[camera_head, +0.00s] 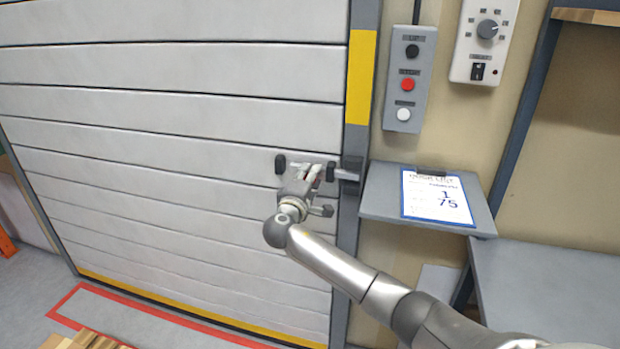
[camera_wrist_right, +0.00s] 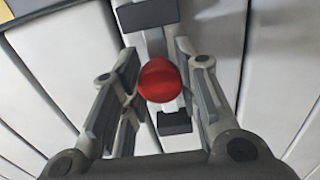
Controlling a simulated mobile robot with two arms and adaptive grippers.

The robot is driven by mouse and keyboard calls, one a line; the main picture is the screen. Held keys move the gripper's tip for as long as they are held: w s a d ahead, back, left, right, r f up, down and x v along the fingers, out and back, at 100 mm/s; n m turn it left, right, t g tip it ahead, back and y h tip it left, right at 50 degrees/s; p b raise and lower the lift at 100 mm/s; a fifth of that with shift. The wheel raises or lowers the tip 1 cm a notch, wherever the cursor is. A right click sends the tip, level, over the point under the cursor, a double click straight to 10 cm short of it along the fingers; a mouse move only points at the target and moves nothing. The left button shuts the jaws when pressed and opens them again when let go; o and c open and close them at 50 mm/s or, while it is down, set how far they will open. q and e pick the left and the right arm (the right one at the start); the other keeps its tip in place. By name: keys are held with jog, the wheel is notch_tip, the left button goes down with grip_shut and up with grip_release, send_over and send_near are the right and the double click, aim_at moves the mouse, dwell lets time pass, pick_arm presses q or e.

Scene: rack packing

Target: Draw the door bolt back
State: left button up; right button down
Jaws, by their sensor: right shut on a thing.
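The door bolt (camera_head: 296,163) is a light metal bar in dark brackets near the right edge of the white slatted door (camera_head: 170,160). A dark catch (camera_head: 350,170) sits on the door frame at its right. My right gripper (camera_head: 312,174) is at the bolt, shut on its red knob (camera_wrist_right: 160,81). In the wrist view the right gripper's fingers (camera_wrist_right: 158,62) lie on either side of the knob. The fingers partly hide the bar, so I cannot tell whether its end sits in the catch. My left gripper is not in view.
A grey shelf (camera_head: 385,195) with a printed sheet (camera_head: 437,198) juts out right of the door frame. Above it hang a button box (camera_head: 409,85) and a dial box (camera_head: 485,40). A grey table (camera_head: 550,290) stands at lower right.

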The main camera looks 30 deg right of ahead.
aim_at(296, 169)
jog(key=shift+w+a+f+b, duration=0.15)
jog(key=shift+w+a+b, duration=0.05)
jog(key=shift+b, duration=0.1)
jog(key=w+a+b, duration=0.2)
jog(key=w, duration=0.1)
jog(key=shift+w+a+b, duration=0.2)
jog(key=shift+a+b, duration=0.15)
jog(key=shift+a, duration=0.05)
jog(key=shift+w+a, duration=0.15)
jog(key=c, duration=1)
grip_release()
jog(key=shift+c, duration=0.2)
jog(key=shift+s, duration=0.2)
